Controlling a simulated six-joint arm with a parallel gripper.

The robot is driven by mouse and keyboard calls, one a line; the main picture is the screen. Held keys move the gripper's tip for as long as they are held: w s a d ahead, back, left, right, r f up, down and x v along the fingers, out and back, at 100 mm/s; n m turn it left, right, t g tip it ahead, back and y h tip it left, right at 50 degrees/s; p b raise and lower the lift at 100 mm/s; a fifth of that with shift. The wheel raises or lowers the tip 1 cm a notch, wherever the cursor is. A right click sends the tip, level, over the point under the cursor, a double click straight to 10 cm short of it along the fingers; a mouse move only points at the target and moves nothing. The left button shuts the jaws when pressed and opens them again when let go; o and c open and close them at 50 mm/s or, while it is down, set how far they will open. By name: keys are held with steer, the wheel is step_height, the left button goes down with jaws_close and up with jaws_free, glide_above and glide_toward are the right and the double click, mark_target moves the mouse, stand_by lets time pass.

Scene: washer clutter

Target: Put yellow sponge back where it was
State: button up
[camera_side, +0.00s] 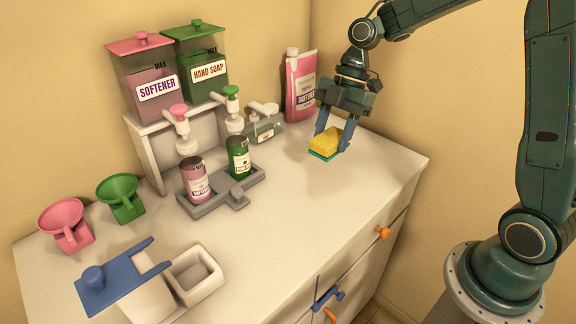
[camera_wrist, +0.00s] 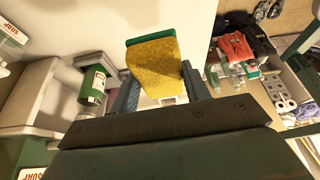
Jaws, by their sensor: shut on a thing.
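The yellow sponge (camera_side: 325,142) has a green scouring layer, which is on its underside in the side view. My gripper (camera_side: 335,128) is shut on the sponge, with one finger on each side of it. It is over the back right part of the white countertop (camera_side: 300,215). The sponge looks close above the counter, but I cannot tell whether it touches. In the wrist view the sponge (camera_wrist: 157,68) sits between the fingers of my gripper (camera_wrist: 157,88), with its green layer at the far edge.
A pink softener pouch (camera_side: 301,88) stands behind my gripper. A shelf with two dispensers (camera_side: 150,88), funnels (camera_side: 122,197) and a blue-lidded box (camera_side: 120,280) are farther left. The counter's front right is clear.

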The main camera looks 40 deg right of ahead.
steer(key=s+a+r, duration=0.6)
steer(key=s+r, duration=0.1)
step_height(320, 180, down, 16)
steer(key=shift+w+a+f, duration=0.1)
steer(key=shift+w, duration=0.05)
stand_by(0.6)
steer(key=shift+f, duration=1.85)
steer(key=shift+f, duration=0.15)
steer(key=o, duration=0.9)
steer(key=shift+o, duration=0.2)
steer(key=v, duration=1.2)
steer(key=shift+r, duration=0.25)
